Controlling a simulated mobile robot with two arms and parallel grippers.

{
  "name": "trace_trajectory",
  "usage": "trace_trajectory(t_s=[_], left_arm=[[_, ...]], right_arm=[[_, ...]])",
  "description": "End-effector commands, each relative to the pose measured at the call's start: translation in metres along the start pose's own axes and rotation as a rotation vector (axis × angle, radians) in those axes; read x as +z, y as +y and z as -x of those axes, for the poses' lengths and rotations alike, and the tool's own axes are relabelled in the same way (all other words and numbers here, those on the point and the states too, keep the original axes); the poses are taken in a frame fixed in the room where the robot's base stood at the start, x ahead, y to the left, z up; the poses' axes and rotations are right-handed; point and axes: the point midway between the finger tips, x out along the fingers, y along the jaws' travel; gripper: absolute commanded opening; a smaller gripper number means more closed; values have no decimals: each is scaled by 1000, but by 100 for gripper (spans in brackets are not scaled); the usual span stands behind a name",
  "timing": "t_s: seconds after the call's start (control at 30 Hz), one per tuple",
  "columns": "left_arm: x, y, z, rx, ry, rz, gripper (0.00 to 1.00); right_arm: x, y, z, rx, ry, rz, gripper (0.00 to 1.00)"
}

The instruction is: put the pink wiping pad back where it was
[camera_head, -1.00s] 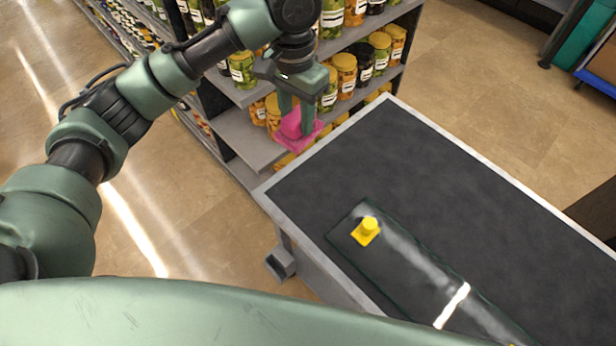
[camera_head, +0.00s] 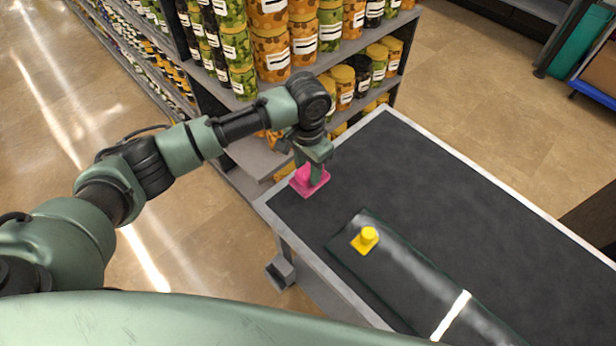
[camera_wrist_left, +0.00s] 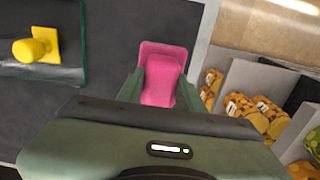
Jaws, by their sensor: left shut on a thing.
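The pink wiping pad (camera_head: 309,182) is at the far left corner of the dark-topped table (camera_head: 420,175). My left gripper (camera_head: 308,172) is shut on the pad's raised grip, above the pad's flat base. In the left wrist view the pink pad (camera_wrist_left: 161,75) sits between the fingers, over the dark surface near its pale edge. I cannot tell whether its base touches the table. My right gripper does not show.
A yellow pad with a knob (camera_head: 366,238) sits on a dark glossy panel (camera_head: 410,275) with a white stripe, nearer me on the table. Shelves of jars (camera_head: 300,45) stand behind the table's far left corner. The table's far middle is clear.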

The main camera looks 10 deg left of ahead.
Motion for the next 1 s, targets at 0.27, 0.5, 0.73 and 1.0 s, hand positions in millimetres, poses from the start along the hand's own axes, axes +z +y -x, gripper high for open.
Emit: trace_trajectory(t_s=[0.27, 0.5, 0.73, 1.0], left_arm=[[1, 1, -38, 1, -3, 0, 0], [1, 0, -42, 0, -1, -1, 0], [1, 0, -45, -1, -1, -1, 44], [1, 0, -45, -1, -1, 0, 57]], right_arm=[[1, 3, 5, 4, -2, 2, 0], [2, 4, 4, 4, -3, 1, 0], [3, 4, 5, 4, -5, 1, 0], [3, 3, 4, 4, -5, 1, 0]])
